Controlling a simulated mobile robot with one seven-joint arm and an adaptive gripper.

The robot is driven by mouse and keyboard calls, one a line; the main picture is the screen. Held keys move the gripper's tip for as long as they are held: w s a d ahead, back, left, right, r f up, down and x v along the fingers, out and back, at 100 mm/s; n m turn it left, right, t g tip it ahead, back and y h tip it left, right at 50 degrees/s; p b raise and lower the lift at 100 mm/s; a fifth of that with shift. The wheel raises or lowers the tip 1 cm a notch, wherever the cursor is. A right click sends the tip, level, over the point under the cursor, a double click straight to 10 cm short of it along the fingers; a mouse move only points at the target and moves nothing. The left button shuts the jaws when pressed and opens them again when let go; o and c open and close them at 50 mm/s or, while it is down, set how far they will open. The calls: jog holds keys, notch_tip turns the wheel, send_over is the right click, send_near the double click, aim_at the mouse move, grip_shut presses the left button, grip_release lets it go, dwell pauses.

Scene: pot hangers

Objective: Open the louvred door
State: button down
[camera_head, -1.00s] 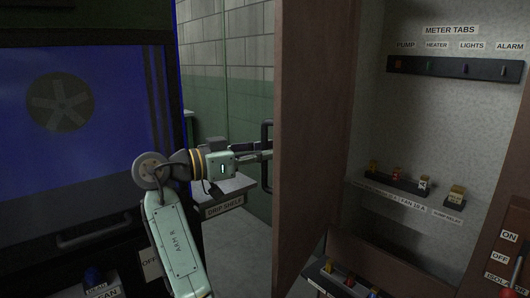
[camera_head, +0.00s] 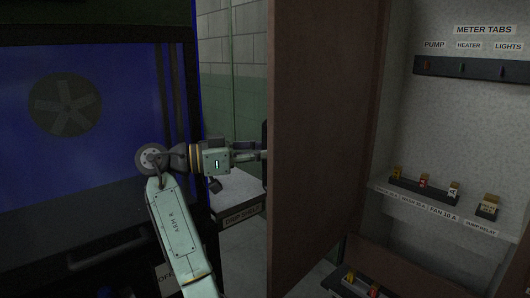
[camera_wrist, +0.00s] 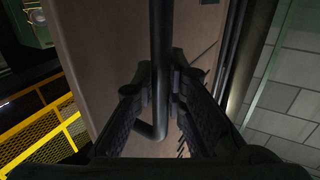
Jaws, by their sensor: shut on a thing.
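The brown door (camera_head: 318,140) stands swung out from the cabinet, with its inside face toward the head camera. Its outer face (camera_wrist: 100,60) shows in the wrist view, with dark slots at the right of the handle. My gripper (camera_head: 262,155) reaches behind the door's free edge. In the wrist view my gripper (camera_wrist: 160,85) is shut on the dark bar handle (camera_wrist: 161,35), one finger on each side of the bar. In the head view the door edge hides most of the handle and the fingertips.
The open cabinet (camera_head: 400,110) holds a METER TABS rail (camera_head: 470,68) and a shelf with small fuses (camera_head: 425,185). A drip shelf (camera_head: 240,195) lies below my gripper. A blue panel with a fan (camera_head: 65,103) stands left. Yellow mesh railing (camera_wrist: 45,130) shows in the wrist view.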

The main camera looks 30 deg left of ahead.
jog(key=c, duration=1.6)
grip_release()
jog(key=v, duration=0.7)
jog(key=shift+s+a, duration=0.2)
